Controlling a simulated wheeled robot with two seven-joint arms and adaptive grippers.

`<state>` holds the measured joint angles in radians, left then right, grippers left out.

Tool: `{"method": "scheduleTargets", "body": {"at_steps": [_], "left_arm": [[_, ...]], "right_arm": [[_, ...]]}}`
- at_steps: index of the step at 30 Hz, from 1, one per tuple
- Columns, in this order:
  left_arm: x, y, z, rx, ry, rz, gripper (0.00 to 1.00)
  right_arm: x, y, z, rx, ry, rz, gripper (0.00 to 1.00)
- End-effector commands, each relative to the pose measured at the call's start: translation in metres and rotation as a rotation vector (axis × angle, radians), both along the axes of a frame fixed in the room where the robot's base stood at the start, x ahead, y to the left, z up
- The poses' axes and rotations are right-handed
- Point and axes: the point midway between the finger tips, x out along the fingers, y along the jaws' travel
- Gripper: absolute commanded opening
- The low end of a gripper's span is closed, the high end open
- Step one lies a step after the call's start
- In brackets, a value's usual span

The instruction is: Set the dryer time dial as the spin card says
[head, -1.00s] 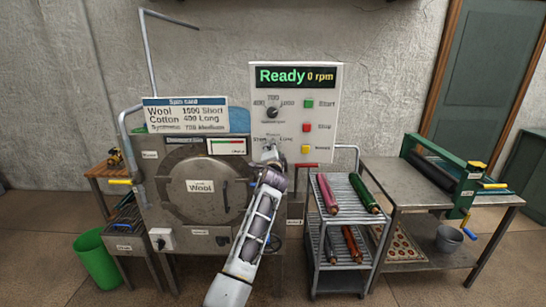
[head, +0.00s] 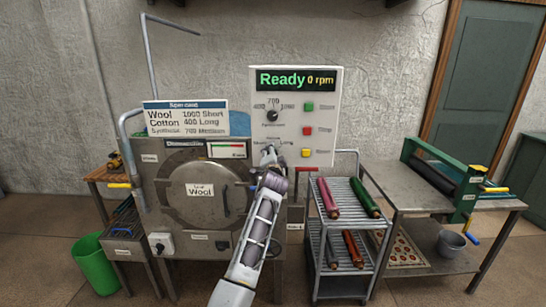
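The spin card (head: 186,118) above the dryer reads Wool 1000 Short, Cotton 400 Long, Synthetic 700 Medium. The tag on the dryer's round door (head: 200,190) reads Wool. The white control panel (head: 330,125) shows "Ready 0 rpm" and has a speed dial (head: 272,116) marked 400, 700, 1000. The time dial is below it, between the Short and Long marks, hidden behind my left gripper (head: 269,154). That gripper is right at the dial; its fingers are too small and covered to tell whether they are shut on it. My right gripper is not in view.
Green, red and yellow buttons (head: 307,106) run down the panel's right side. A wire cart (head: 318,215) with rolled pieces stands right of the dryer. A metal table with a green roller machine (head: 440,180) is farther right. A green bin (head: 96,265) stands at left.

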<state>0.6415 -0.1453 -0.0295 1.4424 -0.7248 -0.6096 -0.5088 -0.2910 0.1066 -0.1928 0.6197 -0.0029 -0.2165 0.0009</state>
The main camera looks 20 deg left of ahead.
Motion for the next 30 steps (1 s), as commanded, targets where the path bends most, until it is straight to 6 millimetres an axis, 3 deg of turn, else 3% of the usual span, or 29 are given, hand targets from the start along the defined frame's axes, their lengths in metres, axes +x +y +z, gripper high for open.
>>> {"method": "scheduleTargets", "body": {"at_steps": [6,10,17,30], "left_arm": [[0.000,0.000,0.000,0.001,-0.001,0.000,0.58],[0.000,0.000,0.001,0.001,-0.001,0.000,0.58],[-0.006,-0.002,0.000,0.001,-0.001,0.000,0.58],[-0.038,-0.011,0.000,0.001,0.000,0.000,0.58]], "right_arm": [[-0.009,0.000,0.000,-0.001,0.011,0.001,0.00],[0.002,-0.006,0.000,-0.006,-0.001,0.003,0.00],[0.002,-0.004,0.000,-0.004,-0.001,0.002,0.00],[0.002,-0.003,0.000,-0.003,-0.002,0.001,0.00]]}}
